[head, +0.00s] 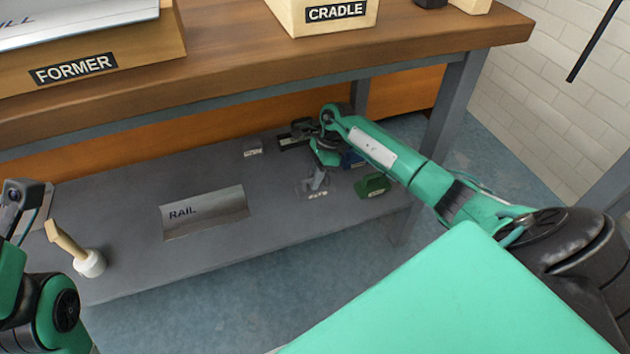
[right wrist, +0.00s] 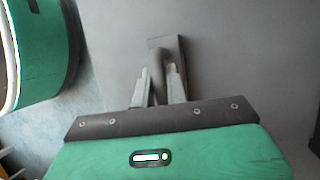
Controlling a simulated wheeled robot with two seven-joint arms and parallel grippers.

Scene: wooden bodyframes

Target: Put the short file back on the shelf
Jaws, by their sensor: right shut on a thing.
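My right gripper (head: 316,180) reaches down over the grey lower shelf (head: 125,205), under the bench. In the right wrist view its two fingers (right wrist: 160,85) are shut on a small dark grey piece with a rounded part and a flat, narrow end, which I take to be the short file (right wrist: 168,48). The piece is close to the grey shelf surface; I cannot tell whether it touches. In the head view it is too small to tell from the fingers.
On the shelf are a RAIL plate (head: 205,212), a white-headed mallet (head: 90,263), a small grey block (head: 252,147), a blue block (head: 352,158) and a green block (head: 373,184). The benchtop (head: 230,70) overhangs; its right leg (head: 455,105) is near my right arm.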

